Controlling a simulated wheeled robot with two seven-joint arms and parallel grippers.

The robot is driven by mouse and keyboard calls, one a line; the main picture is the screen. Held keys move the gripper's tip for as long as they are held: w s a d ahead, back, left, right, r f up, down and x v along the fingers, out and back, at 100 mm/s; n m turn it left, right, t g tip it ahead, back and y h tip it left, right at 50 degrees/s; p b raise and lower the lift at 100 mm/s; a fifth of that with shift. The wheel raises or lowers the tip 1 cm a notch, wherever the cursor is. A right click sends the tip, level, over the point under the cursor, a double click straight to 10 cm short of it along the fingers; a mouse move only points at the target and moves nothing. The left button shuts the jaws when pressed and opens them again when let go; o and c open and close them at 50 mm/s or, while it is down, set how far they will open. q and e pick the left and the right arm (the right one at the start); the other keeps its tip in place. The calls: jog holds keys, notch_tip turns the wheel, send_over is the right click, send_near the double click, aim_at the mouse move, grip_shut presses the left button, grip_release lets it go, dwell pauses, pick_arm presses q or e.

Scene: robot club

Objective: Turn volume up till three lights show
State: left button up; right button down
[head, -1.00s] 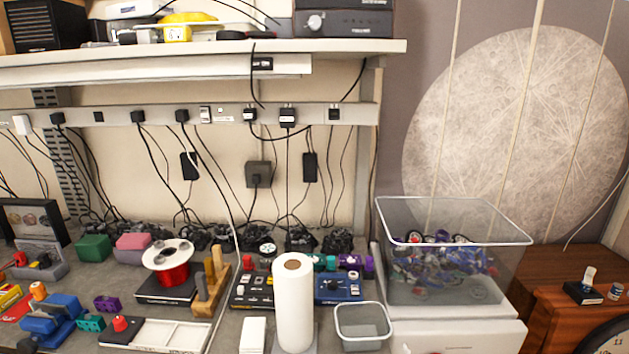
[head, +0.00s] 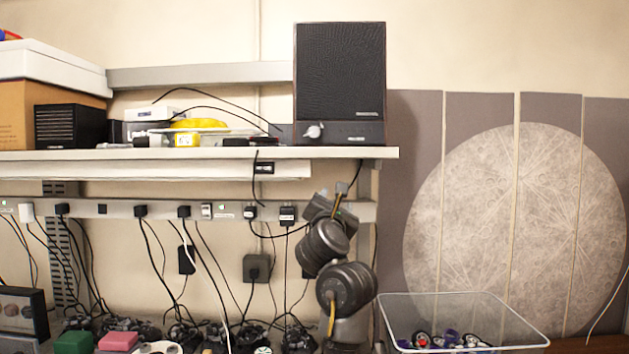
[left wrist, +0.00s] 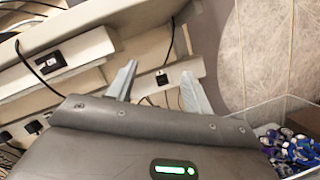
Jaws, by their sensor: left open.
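A tall black speaker (head: 340,75) stands on the right end of the shelf in the head view. A silver knob (head: 314,131) sits low on the left of its front, with a small pale label to the right. I see no lit lights on its front. My left gripper (head: 338,190) is below the shelf edge, below and slightly right of the knob and apart from it. In the left wrist view, the fingers of my left gripper (left wrist: 157,88) are spread with nothing between them. The speaker and knob are not in that view. My right gripper is not in view.
The shelf (head: 220,154) edge lies between my left gripper and the knob. A socket rail (head: 350,210) with plugs and hanging cables runs behind the gripper. A clear bin (head: 465,300) stands lower right. Yellow and white items (head: 190,130) lie left of the speaker.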

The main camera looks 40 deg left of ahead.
aim_at(314, 134)
pick_arm(q)
jog(key=s+a+r+n+y, duration=0.2)
jog(key=r+n, duration=0.2)
jog(key=r, duration=0.2)
jog(key=s+a+r+n+y, duration=0.1)
jog(key=s+r+n+y, duration=0.15)
jog(key=r+n, duration=0.3)
jog(key=shift+m+g+h, duration=0.4)
jog(key=shift+m+h, duration=0.05)
jog(key=shift+m, duration=0.1)
jog(key=p+x, duration=0.2)
jog(key=x, duration=0.1)
jog(key=p+x, duration=0.2)
jog(key=x, duration=0.1)
jog(key=p+x, duration=0.2)
jog(key=x, duration=0.1)
jog(key=shift+a+r, duration=0.25)
jog(key=shift+r, duration=0.25)
jog(key=shift+w+a+r+p, duration=0.2)
jog(key=shift+w+a+p, duration=0.15)
jog(key=shift+w, duration=0.2)
